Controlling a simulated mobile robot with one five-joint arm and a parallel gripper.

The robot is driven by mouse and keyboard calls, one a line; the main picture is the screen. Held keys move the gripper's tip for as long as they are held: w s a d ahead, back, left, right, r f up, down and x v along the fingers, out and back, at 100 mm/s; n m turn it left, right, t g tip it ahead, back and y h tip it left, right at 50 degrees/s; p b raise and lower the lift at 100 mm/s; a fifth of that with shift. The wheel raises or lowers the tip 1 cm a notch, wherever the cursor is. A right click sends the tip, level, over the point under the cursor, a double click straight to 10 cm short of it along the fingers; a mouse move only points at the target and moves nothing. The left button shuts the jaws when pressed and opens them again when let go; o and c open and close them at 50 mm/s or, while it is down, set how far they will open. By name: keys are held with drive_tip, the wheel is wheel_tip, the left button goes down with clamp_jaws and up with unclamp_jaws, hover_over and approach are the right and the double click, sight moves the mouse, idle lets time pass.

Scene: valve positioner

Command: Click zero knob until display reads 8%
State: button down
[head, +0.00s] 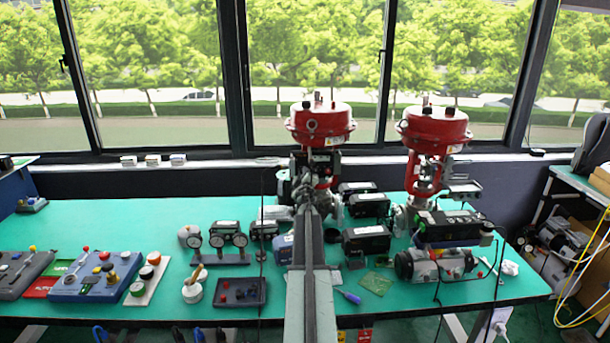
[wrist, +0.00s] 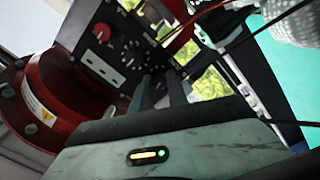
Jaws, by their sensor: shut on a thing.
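My gripper (wrist: 160,88) shows in the wrist view, its dark fingers reaching up from the pale housing to the lower right part of a black panel. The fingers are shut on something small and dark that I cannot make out. The black panel (wrist: 85,55) is tilted in the picture. It bears a red knob (wrist: 102,32) at its upper left, apart from the fingertips, and pale slots below it. I cannot tell which part is the zero knob, and no display reading is legible. In the head view my arm (head: 310,255) reaches to the left red valve (head: 320,120) and hides the gripper.
A second red valve (head: 433,125) stands to the right on the green bench (head: 150,215). Gauges (head: 228,236), black boxes (head: 367,240) and a blue control box (head: 95,278) lie around. Thin cables (wrist: 215,20) cross near the fingers in the wrist view.

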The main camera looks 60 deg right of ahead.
drive_tip(key=shift+w+a, duration=0.15)
drive_tip(key=c, duration=1.3)
unclamp_jaws()
drive_tip(key=v, duration=0.8)
